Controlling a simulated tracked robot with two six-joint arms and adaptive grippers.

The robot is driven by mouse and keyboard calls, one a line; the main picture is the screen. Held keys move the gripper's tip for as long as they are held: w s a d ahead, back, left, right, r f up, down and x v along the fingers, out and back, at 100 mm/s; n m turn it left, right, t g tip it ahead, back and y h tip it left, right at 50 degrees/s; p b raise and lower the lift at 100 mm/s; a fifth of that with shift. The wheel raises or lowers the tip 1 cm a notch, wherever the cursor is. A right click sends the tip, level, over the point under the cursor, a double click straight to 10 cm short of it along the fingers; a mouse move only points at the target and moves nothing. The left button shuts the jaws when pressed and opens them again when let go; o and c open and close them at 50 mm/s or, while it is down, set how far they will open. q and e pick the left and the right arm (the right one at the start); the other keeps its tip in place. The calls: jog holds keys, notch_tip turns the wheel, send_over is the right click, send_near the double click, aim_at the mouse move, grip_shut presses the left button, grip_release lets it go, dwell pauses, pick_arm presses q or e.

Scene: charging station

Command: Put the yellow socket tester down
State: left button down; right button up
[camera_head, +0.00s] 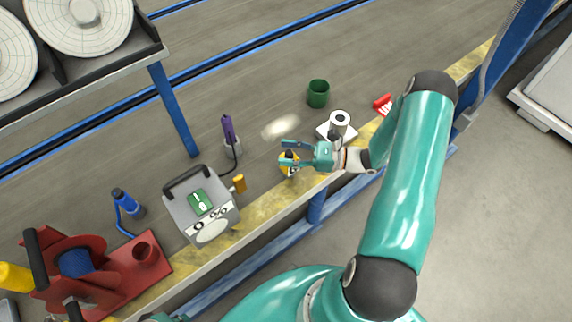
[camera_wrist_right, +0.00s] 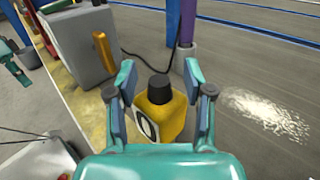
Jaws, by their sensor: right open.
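The yellow socket tester (camera_head: 292,169) is a small yellow block with a black cap, near the bench's front edge. In the right wrist view the tester (camera_wrist_right: 160,112) looks upright, with a white label with a dark mark on its face. My right gripper (camera_head: 287,153) is open, with one finger on each side of the tester. In the right wrist view gaps show between the fingers (camera_wrist_right: 158,75) and the tester.
A grey charger box (camera_head: 185,210) with a yellow handle piece stands left of the tester. A purple-handled tool (camera_head: 228,130) stands behind it. A green cup (camera_head: 318,93), a white roll (camera_head: 340,120) and a red item (camera_head: 382,103) lie to the right. A pale patch (camera_wrist_right: 265,112) marks the bench.

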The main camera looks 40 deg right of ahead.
grip_shut()
dwell(0.6)
